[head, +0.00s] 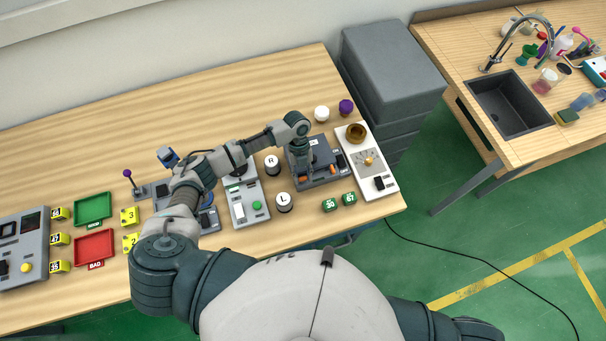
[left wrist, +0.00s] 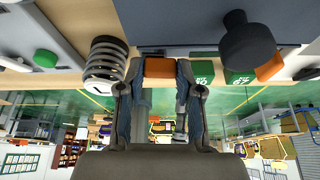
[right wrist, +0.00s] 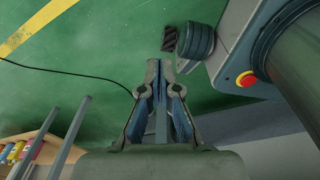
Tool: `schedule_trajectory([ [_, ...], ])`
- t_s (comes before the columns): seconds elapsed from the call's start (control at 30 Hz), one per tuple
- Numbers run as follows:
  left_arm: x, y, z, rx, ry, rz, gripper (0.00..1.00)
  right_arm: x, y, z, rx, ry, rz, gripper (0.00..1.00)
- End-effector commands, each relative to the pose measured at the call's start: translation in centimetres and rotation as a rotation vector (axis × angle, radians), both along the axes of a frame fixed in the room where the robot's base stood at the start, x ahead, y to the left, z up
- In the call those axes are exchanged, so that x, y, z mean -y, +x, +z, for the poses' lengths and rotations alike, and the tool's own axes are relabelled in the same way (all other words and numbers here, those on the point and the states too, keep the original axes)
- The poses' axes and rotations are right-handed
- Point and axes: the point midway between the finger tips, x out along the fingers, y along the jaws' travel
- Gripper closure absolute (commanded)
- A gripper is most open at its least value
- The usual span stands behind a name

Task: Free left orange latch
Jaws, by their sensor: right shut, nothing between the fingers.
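The grey-blue device (head: 322,172) stands near the right end of the wooden table and has two orange latches on its front. My left gripper (head: 302,168) reaches down over its left front side. In the left wrist view the left orange latch (left wrist: 159,68) sits between my left fingertips (left wrist: 160,75), which appear to touch both its sides. My right gripper (right wrist: 160,75) is shut and empty above the green floor.
Close by stand the R cylinder (head: 272,165), the L cylinder (head: 284,202) and green number blocks (head: 330,205). A white panel with a brown bowl (head: 356,133) stands to the right, and a grey panel with a green button (head: 257,206) to the left.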

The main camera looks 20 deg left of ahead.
Motion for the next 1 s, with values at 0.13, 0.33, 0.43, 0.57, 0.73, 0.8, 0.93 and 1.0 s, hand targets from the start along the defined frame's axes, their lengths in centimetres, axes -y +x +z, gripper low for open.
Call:
schedule_trajectory([
  [0.13, 0.1, 0.1, 0.1, 0.0, 0.002, 0.001, 0.99, -0.3, -0.1, 0.0, -0.002, 0.004, -0.001, 1.0],
  [0.33, -0.1, 0.1, 0.2, 0.0, 0.004, 0.119, 0.99, -1.7, -0.1, 1.2, -0.001, 0.02, -0.005, 1.0],
  [0.43, -0.1, 0.2, 0.1, 0.002, 0.005, 0.124, 0.99, -1.9, -0.1, 1.0, -0.001, 0.023, -0.005, 1.0],
  [0.57, -0.1, 0.2, 0.0, 0.003, 0.003, 0.124, 0.99, -1.7, -0.1, 0.9, -0.001, 0.02, -0.004, 1.0],
  [0.73, 0.0, 0.2, 0.0, 0.001, 0.003, 0.123, 0.4, -1.3, -0.1, 0.9, 0.0, 0.016, -0.003, 1.0],
  [0.8, 0.0, 0.1, 0.1, 0.001, 0.002, 0.122, 0.4, -1.2, -0.1, 0.9, 0.0, 0.015, -0.003, 1.0],
  [0.93, 0.0, 0.0, 0.1, 0.001, 0.002, 0.122, 0.4, -0.9, 0.1, 0.9, 0.002, 0.011, -0.001, 1.0],
  [1.0, 0.0, 0.1, 0.3, 0.001, 0.002, 0.122, 0.4, -0.7, 0.1, 1.0, 0.003, 0.008, -0.001, 1.0],
])
